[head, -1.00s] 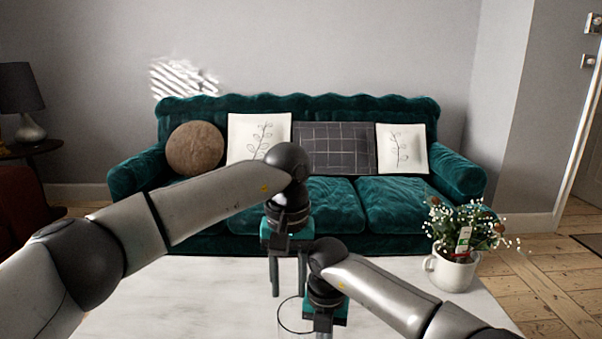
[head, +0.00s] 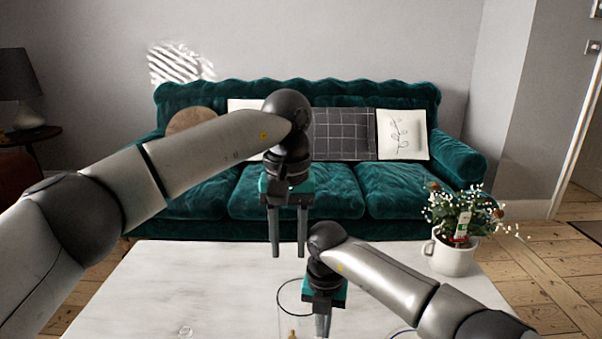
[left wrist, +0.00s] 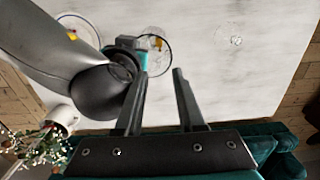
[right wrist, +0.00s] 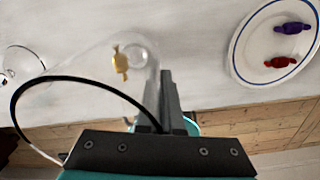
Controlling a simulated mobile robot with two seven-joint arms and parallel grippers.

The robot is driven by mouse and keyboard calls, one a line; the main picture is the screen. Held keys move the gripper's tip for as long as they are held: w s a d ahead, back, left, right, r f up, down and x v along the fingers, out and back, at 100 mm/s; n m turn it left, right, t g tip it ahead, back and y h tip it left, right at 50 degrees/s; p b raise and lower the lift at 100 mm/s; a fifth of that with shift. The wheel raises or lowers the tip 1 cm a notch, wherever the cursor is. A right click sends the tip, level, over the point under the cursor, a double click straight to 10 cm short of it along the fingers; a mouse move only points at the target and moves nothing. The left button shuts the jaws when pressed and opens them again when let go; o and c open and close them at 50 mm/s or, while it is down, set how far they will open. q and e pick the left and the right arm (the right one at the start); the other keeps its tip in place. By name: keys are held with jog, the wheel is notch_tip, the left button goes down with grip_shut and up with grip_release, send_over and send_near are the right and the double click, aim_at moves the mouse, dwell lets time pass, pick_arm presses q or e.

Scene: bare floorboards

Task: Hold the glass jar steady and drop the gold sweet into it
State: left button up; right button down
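The clear glass jar with a dark rim (head: 281,290) stands at the table's front edge in the head view, its lower part cut off. The gold sweet (right wrist: 120,62) is inside the jar's walls; I cannot tell whether it rests on the bottom. It also shows through the glass in the head view (head: 292,334) and the left wrist view (left wrist: 158,43). My right gripper (head: 322,326) is shut on the jar's wall at the rim. My left gripper (head: 288,254) is open and empty, above and beyond the jar.
A white plate with a blue rim (right wrist: 241,45) holds a purple sweet (right wrist: 292,28) and a red sweet (right wrist: 281,62). A clear glass (left wrist: 235,40) stands on the marble table (head: 180,285). A potted plant (head: 453,257) stands at the table's right. A green sofa (head: 300,200) is behind.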

jog(key=shift+s+a, duration=0.2)
jog(key=shift+w+d, duration=0.1)
pick_arm(q)
notch_tip(320, 180, up, 7)
pick_arm(e)
jog(key=shift+d, duration=0.1)
dwell(0.9)
jog(key=c, duration=1)
grip_release()
pick_arm(q)
jog(key=shift+s+d, duration=0.1)
jog(key=shift+d, duration=0.1)
pick_arm(e)
jog(key=shift+a+r, duration=0.2)
jog(key=shift+r, duration=3.95)
